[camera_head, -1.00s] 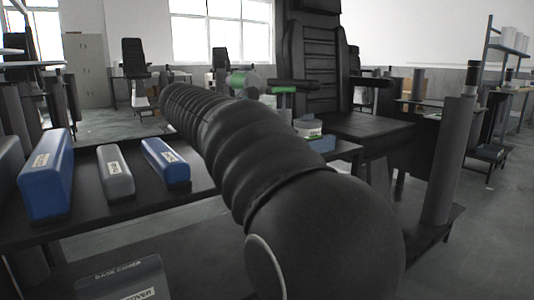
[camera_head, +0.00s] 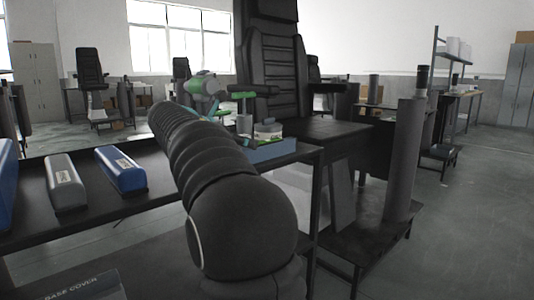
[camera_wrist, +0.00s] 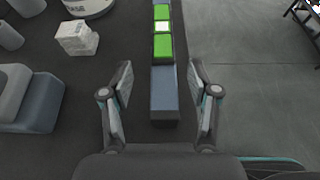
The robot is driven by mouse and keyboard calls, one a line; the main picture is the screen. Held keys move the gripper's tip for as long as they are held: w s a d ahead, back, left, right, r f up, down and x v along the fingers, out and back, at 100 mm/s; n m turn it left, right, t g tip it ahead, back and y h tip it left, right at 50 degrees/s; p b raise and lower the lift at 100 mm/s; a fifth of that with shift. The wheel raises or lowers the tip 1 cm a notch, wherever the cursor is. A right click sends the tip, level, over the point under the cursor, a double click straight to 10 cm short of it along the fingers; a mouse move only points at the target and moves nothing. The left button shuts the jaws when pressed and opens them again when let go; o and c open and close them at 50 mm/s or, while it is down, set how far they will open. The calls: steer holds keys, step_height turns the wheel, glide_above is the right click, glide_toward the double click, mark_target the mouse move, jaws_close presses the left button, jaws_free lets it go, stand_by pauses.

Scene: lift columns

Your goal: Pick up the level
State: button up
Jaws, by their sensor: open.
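In the wrist view, what looks like the level (camera_wrist: 162,47) is a narrow bar with green faces and a white patch between them. It lies in line with a blue-grey block (camera_wrist: 163,90); I cannot tell whether the two are one piece. My gripper (camera_wrist: 159,72) is open, with one finger on each side of the blue-grey block and nothing clamped. The green part lies ahead of the fingertips. In the head view, a blue block (camera_head: 272,151) with green on it sits at the table's right end, partly behind my arm.
A white box (camera_wrist: 77,38) and a round labelled container (camera_wrist: 88,7) stand left of the bar. Grey blocks (camera_wrist: 30,98) lie farther left. Blue and grey labelled cases (camera_head: 122,171) line the dark table (camera_head: 150,195).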

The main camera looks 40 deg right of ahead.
mark_target(267, 150)
steer(key=shift+b+x, duration=0.55)
steer(key=shift+x, duration=2.1)
steer(key=shift+s+r, duration=0.15)
steer(key=shift+s, duration=0.05)
jaws_close()
